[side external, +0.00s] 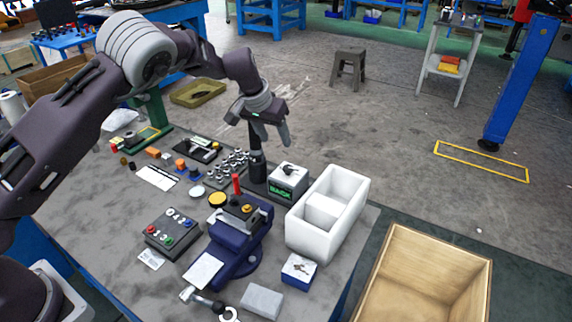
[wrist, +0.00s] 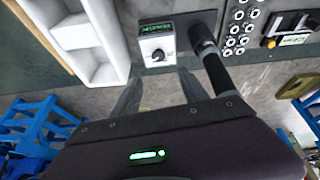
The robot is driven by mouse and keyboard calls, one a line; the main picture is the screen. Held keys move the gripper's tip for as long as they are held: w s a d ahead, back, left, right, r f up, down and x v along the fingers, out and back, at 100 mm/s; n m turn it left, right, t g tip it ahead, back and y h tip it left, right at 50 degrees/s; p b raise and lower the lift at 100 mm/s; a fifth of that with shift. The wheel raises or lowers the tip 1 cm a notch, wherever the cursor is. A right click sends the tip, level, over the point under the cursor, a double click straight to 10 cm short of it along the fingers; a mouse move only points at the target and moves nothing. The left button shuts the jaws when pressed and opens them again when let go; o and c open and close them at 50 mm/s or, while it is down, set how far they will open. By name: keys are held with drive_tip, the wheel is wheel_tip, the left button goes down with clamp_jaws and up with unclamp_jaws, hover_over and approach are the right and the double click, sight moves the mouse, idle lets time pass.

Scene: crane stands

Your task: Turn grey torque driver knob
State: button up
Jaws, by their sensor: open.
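A white box (side external: 300,179) with a green-lit display (side external: 281,190) and a small dark knob (side external: 289,169) on top stands near the back right of the bench. In the wrist view the box (wrist: 147,47) shows its knob (wrist: 158,55), which looks grey. A black upright cylinder (side external: 257,166), possibly the torque driver, stands beside the box; it also shows in the wrist view (wrist: 212,66). My gripper (side external: 265,130) is open and empty, above and behind the box. In the wrist view its fingers (wrist: 158,88) point toward the knob, apart from it.
A white divided bin (side external: 328,212) stands close to the right of the box. A rack of metal sockets (side external: 229,165) lies to the left. A blue vise (side external: 240,245) and a button box (side external: 172,234) stand in front. A wooden crate (side external: 425,278) is at the lower right.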

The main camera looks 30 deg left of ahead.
sight(288, 167)
drive_tip(key=shift+m+y, duration=0.3)
drive_tip(key=shift+m, duration=0.1)
drive_tip(key=x, duration=0.9)
drive_tip(key=d+x, duration=0.1)
drive_tip(key=x, duration=0.3)
drive_tip(key=shift+s+f, duration=0.15)
drive_tip(key=shift+f, duration=0.05)
clamp_jaws()
